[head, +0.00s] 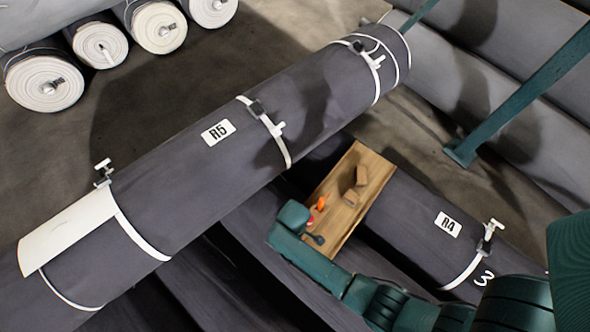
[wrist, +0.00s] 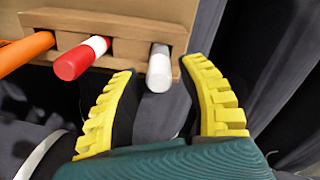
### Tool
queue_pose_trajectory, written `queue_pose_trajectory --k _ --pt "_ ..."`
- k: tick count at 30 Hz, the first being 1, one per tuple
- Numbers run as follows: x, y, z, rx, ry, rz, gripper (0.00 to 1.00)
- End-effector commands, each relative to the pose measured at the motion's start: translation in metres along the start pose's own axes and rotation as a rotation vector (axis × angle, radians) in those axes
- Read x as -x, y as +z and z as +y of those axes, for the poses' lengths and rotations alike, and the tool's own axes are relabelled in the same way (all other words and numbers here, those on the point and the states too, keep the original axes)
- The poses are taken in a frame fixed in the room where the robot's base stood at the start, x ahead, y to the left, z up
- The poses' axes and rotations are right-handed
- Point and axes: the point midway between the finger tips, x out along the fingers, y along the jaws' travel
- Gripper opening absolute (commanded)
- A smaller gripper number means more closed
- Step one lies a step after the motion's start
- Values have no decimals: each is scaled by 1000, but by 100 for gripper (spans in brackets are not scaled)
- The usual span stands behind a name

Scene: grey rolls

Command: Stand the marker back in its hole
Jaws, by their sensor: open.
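A wooden holder (wrist: 110,25) with a row of slots fills the top of the wrist view. A red-and-white cylinder (wrist: 82,58) and a white, grey-topped cylinder (wrist: 160,68) stick out of its slots, beside an orange one (wrist: 25,52). I cannot tell for sure which is the marker. My gripper (wrist: 158,72) is open, its yellow ridged fingers on either side of the white cylinder in the picture, not visibly touching it. In the head view my gripper (head: 316,239) is small and dark, close to the board's near left edge.
Large grey roll R5 (head: 200,165) with straps and clamps lies to the left. A teal post (head: 520,95) stands at the right. Rolled ends (head: 45,82) lie at the back left.

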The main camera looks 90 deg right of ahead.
Motion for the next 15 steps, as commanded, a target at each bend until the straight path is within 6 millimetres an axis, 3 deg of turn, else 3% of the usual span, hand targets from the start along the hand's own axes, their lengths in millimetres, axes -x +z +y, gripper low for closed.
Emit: queue_pose_trajectory --k 7,15 --pt "62 0 0 0 1 3 41" --pt "87 0 0 0 0 0 41"
